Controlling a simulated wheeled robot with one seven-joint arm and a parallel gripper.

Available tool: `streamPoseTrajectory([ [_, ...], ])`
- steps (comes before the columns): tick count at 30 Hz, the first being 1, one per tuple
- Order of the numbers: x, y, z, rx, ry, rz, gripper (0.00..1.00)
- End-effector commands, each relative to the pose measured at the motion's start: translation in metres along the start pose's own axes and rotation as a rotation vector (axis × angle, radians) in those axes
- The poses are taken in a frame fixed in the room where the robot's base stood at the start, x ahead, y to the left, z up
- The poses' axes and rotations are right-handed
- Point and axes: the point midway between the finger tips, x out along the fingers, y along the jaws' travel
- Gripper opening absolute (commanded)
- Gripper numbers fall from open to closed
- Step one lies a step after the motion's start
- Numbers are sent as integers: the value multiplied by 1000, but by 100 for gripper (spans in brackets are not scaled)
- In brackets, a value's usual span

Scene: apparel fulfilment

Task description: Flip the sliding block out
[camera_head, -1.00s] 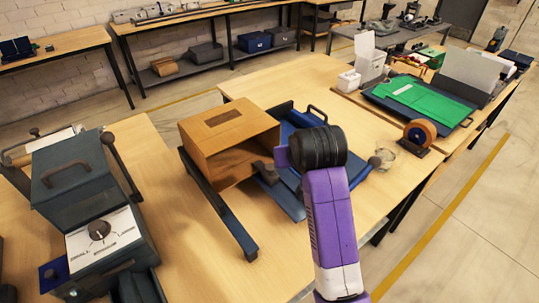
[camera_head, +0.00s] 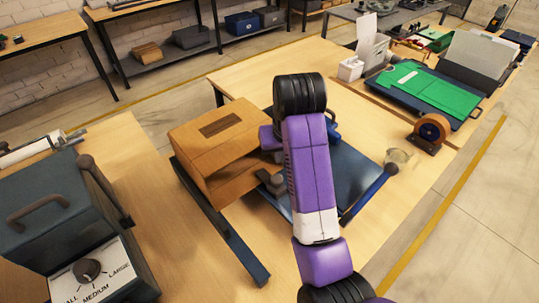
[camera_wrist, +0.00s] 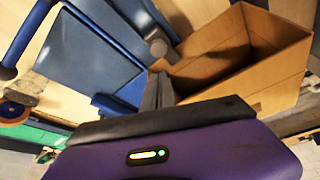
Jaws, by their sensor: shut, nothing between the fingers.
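A small dark grey block (camera_head: 270,182), which looks like the sliding block, sits on the blue fixture beside the open side of the cardboard box. In the wrist view, a grey block with a rounded end (camera_wrist: 157,46) shows just beyond my fingertips, beside the box rim. My gripper (camera_wrist: 158,88) is shut and empty, with its fingers pointing at the gap between the blue plate (camera_wrist: 88,50) and the cardboard box (camera_wrist: 245,50). I cannot tell whether the fingers touch the block. In the head view my purple arm hides most of the gripper and part of the blue plate (camera_head: 355,170).
The cardboard box (camera_head: 215,135) stands left of my arm, with a blue rail (camera_head: 225,225) before it. A dial machine (camera_head: 60,215) stands left. Bare tabletop shows at front centre.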

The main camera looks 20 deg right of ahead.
Motion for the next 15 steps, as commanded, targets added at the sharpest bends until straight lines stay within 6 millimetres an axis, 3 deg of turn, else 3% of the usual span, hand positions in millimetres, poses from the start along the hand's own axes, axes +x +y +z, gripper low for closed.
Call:
streamPoseTrajectory([
  [15, 5, 0, 1, 0, -3, 0, 0],
])
